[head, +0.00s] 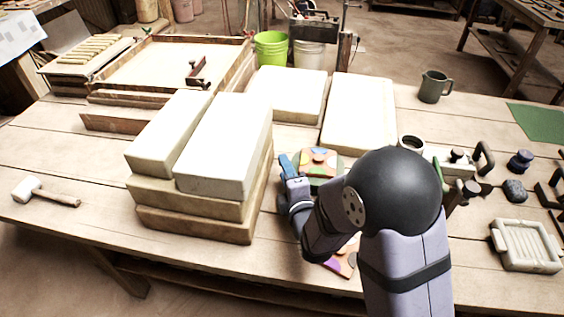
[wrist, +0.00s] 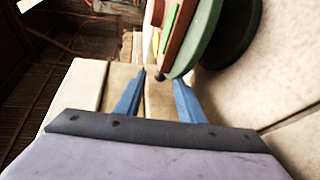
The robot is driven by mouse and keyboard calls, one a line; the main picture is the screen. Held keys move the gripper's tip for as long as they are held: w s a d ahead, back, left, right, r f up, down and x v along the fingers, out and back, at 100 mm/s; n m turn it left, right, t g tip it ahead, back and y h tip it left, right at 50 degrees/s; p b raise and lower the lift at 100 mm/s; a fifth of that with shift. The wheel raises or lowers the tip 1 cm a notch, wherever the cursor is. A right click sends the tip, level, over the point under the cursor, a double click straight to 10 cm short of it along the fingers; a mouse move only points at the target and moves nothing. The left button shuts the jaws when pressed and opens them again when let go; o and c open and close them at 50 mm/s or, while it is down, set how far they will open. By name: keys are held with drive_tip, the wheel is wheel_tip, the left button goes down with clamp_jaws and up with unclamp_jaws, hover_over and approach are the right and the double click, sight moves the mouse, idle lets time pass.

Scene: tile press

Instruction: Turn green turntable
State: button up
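The green turntable (head: 322,187) stands on the table just left of my black arm joint, partly hidden by my arm. In the wrist view its green disc (wrist: 197,45) sits on a dark round base (wrist: 238,38). A terracotta tile (head: 318,156) with coloured patches lies on top of the disc. My gripper (head: 288,166) is at the left edge of the turntable.
Stacked pale blocks (head: 222,150) stand close to the left of my gripper. More pale slabs (head: 358,112) lie behind the turntable. Another coloured tile (head: 343,262) lies in front, partly behind my arm. A green mug (head: 434,87) and a pale ribbed tray (head: 526,246) are to the right.

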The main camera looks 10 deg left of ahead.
drive_tip(key=shift+x, duration=2.25)
drive_tip(key=shift+s, duration=0.1)
clamp_jaws()
